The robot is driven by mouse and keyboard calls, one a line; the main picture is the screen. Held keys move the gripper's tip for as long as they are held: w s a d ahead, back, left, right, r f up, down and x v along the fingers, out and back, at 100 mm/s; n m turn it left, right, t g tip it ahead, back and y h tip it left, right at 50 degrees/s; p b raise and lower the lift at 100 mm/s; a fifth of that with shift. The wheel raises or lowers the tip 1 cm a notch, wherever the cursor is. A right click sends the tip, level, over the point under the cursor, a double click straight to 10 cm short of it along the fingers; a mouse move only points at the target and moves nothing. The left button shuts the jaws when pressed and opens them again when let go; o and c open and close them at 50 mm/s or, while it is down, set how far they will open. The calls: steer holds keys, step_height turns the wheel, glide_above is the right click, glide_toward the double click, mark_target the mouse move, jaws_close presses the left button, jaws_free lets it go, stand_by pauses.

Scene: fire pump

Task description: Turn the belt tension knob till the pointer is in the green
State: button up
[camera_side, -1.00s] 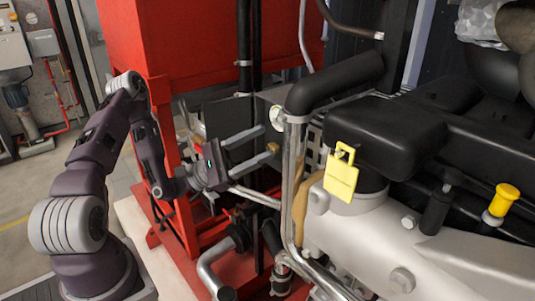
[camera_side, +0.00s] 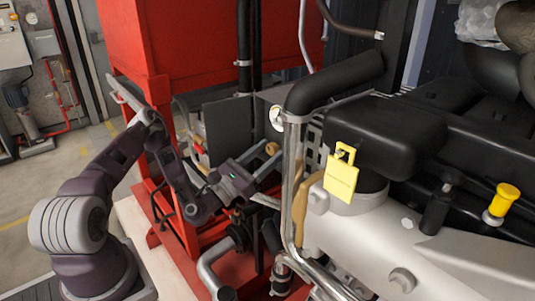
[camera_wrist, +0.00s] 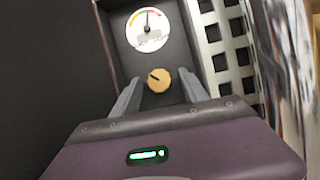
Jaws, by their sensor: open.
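The belt tension knob (camera_wrist: 159,79) is a small tan disc with a dark mark, on a dark panel in the wrist view. Above it is a round white gauge (camera_wrist: 150,28) with a coloured arc. Its dark pointer stands nearly upright near the top of the arc; I cannot tell exactly which colour it meets. My gripper (camera_wrist: 161,80) is open, with one finger on each side of the knob; contact is unclear. In the side view my gripper (camera_side: 268,163) reaches toward the panel behind the metal pipe, and the gauge (camera_side: 277,118) shows edge-on.
A silver pipe (camera_side: 292,190) and black hose (camera_side: 335,82) stand just right of my gripper. The engine with a yellow tag (camera_side: 341,178) fills the right. A perforated guard (camera_wrist: 228,45) lies right of the panel. The red frame (camera_side: 180,50) rises behind my arm.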

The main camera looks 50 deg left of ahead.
jaws_close()
steer(key=shift+n, duration=0.5)
steer(key=n+y, duration=0.3)
steer(key=n, duration=0.2)
steer(key=shift+d, duration=0.15)
steer(key=shift+d+n+g+y, duration=0.1)
steer(key=shift+n+g+y, duration=0.4)
steer(key=shift+n, duration=0.85)
steer(key=shift+n+g+y, duration=0.2)
steer(key=shift+n+y, duration=0.6)
steer(key=shift+n, duration=0.85)
jaws_free()
steer(key=shift+r, duration=0.1)
